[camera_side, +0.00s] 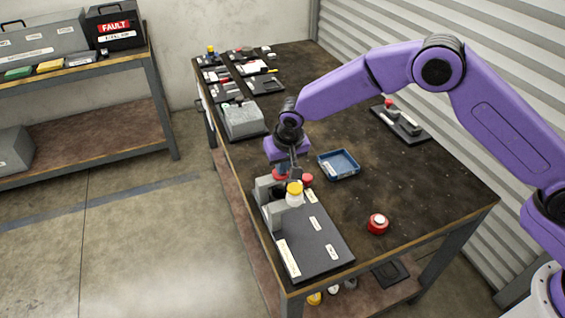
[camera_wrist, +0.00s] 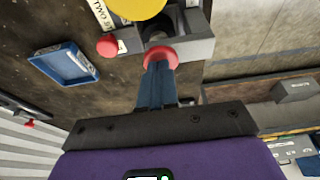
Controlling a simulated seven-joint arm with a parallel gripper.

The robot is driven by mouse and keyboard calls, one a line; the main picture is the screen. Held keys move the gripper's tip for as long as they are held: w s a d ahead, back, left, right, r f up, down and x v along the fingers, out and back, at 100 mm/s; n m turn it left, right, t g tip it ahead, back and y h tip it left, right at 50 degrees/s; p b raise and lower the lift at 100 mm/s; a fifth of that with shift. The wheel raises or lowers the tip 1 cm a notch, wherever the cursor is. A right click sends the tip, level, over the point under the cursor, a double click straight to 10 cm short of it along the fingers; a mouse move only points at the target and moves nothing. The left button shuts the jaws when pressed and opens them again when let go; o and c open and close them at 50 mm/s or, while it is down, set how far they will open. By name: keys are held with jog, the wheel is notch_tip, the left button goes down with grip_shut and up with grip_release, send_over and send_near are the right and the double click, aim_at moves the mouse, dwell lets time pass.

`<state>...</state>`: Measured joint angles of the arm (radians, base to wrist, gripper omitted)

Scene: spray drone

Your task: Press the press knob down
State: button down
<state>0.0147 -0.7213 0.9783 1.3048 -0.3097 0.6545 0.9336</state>
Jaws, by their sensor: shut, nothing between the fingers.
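A red round knob (camera_side: 279,175) sits on the grey block fixture at the back of the dark panel. My gripper (camera_side: 284,167) points down right at this knob, with its blue fingers closed together. In the wrist view the shut fingertips (camera_wrist: 159,70) overlap the red knob (camera_wrist: 160,55), at or just above its top. I cannot tell whether they press on it. A dark round opening shows beside it in the grey block (camera_wrist: 197,45). A second, smaller red knob (camera_wrist: 107,46) stands to the left in the wrist view. It also shows in the side view (camera_side: 307,178).
A white part with a yellow cap (camera_side: 294,188) stands close in front of my gripper. A blue tray (camera_side: 339,164) lies to the right. A red button with a white top (camera_side: 378,223) sits near the front edge. A grey box (camera_side: 243,120) stands behind.

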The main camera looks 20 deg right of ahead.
jog(key=shift+d+f, duration=0.1)
jog(key=shift+f, duration=0.1)
jog(key=shift+r, duration=0.35)
jog(key=w+v, duration=0.1)
jog(key=v, duration=1.2)
jog(key=shift+r, duration=0.45)
jog(key=s+d+n+g, duration=0.1)
jog(key=s+d+n, duration=0.3)
jog(key=s+d, duration=0.4)
jog(key=s+d+r+n+g, duration=0.1)
jog(key=s+d+n, duration=0.3)
jog(key=s+d, duration=0.5)
jog(key=s+d+r+n+g, duration=0.1)
jog(key=s+d+n, duration=0.3)
jog(key=s, duration=1.5)
jog(key=d, duration=0.4)
jog(key=shift+d+n, duration=0.15)
jog(key=shift+n, duration=0.15)
